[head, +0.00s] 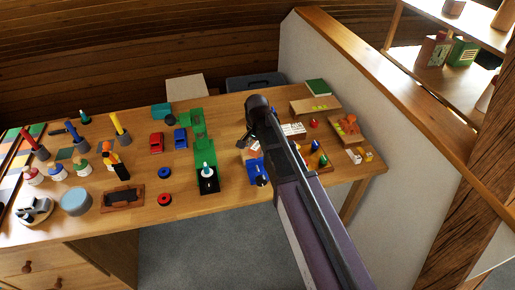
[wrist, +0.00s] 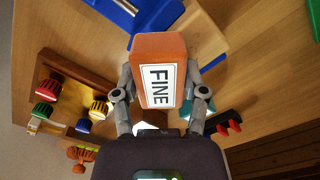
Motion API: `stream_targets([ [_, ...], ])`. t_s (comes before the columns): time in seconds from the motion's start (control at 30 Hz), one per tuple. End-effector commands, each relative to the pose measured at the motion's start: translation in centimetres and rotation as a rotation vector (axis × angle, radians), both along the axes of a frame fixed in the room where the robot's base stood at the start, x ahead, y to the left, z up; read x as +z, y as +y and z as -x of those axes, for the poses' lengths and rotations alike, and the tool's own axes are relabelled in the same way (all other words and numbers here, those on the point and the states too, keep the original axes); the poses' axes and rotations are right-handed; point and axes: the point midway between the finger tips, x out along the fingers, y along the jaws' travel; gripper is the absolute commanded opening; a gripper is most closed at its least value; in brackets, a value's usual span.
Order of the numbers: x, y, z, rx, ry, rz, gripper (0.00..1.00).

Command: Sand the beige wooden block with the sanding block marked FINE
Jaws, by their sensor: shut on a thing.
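In the wrist view my gripper (wrist: 161,78) is shut on an orange-brown sanding block (wrist: 160,45), one finger on each side. Its white label reads FINE and faces the camera. A beige wooden block (wrist: 190,30) shows just behind and right of the sanding block, partly hidden by it. Blue parts (wrist: 122,10) with a metal rod lie at the top, and a blue edge borders the beige block. Whether the two blocks touch, I cannot tell. In the head view my arm hides most of this spot; a blue piece (head: 256,168) shows beside it.
Right of my arm are small coloured pieces (head: 315,146), a wooden board (head: 315,105) and a green book (head: 318,87). A white partition (head: 345,80) borders the table's right side.

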Motion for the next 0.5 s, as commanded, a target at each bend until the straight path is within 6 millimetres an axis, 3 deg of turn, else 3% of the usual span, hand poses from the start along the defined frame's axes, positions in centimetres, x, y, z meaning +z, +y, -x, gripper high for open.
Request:
stream_targets([
  [0.5,0.2,0.9,-3.1,0.0,0.0,0.0,0.18],
])
